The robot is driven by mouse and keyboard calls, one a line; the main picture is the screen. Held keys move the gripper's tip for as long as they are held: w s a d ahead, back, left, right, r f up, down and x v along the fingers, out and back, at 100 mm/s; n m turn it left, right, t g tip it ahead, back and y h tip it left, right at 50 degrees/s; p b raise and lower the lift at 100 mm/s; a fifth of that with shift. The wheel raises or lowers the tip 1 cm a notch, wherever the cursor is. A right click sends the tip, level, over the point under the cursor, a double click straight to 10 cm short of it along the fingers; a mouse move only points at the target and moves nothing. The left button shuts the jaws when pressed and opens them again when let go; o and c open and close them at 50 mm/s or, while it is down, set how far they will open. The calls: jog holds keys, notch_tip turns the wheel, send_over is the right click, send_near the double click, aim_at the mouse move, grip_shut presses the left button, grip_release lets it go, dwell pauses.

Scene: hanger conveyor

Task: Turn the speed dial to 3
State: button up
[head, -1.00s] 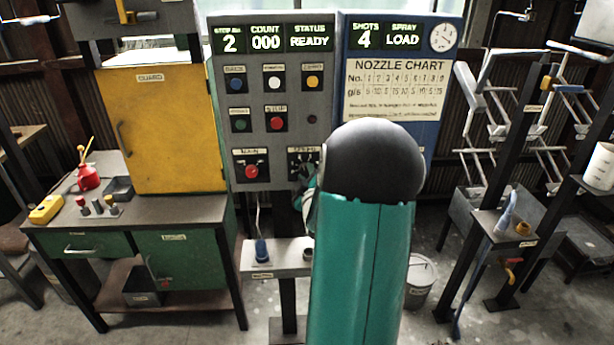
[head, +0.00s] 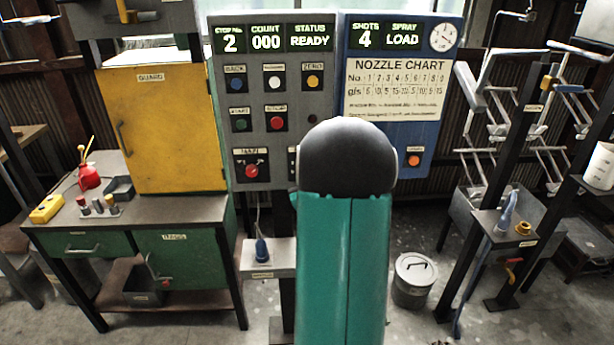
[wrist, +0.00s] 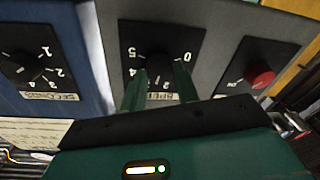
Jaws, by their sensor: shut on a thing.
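The speed dial (wrist: 160,62) is a black knob on a black plate with white numbers around it, in the upper middle of the wrist view, which shows the panel upside down. My gripper (wrist: 160,76) has a green finger on each side of the knob and is shut on it. The 5, 4, 2 and 0 are readable; the fingers cover part of the scale. I cannot tell which number the knob points to. In the head view my arm hides the dial; only a sliver of its plate shows (head: 292,163).
A red main knob (wrist: 262,75) and a seconds dial (wrist: 25,66) flank the speed dial in the wrist view. In the head view, push buttons sit above on the grey panel (head: 225,100), and a blue panel (head: 420,140) adjoins it. A small shelf (head: 250,268) is below.

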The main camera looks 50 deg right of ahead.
jog(key=shift+f+m, duration=0.1)
jog(key=shift+m, duration=0.7)
jog(key=o, duration=1)
